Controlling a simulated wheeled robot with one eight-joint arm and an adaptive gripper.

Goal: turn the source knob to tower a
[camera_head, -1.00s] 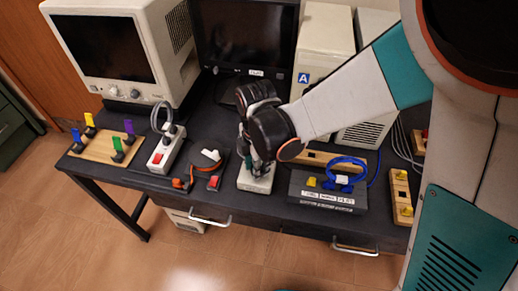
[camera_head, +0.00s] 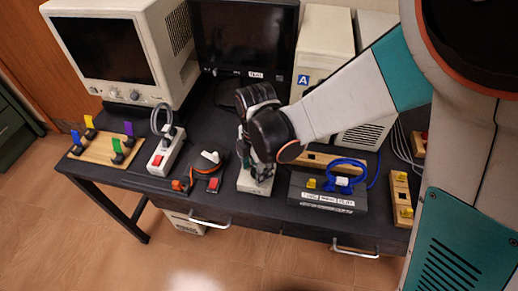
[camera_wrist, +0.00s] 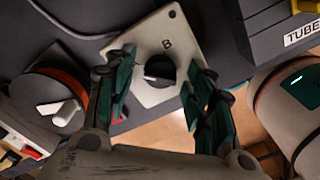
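The source knob (camera_wrist: 160,70) is a black round knob on a pale selector box (camera_wrist: 152,38), with a letter B printed above it in the wrist view. In the head view the box (camera_head: 252,186) sits near the table's front edge, and my gripper hides its knob. My gripper (camera_wrist: 157,95) is open, its two green-lined fingers on either side of the knob with visible gaps. In the head view my gripper (camera_head: 262,172) points down over the box. A beige computer tower (camera_head: 322,55) with a blue A label stands behind it.
A round black device with a white handle (camera_head: 211,157) and orange cable stands left of the box. A grey panel (camera_head: 328,199) with a blue cable is close on the right. A white power strip (camera_head: 163,155) lies farther left. Monitors stand behind.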

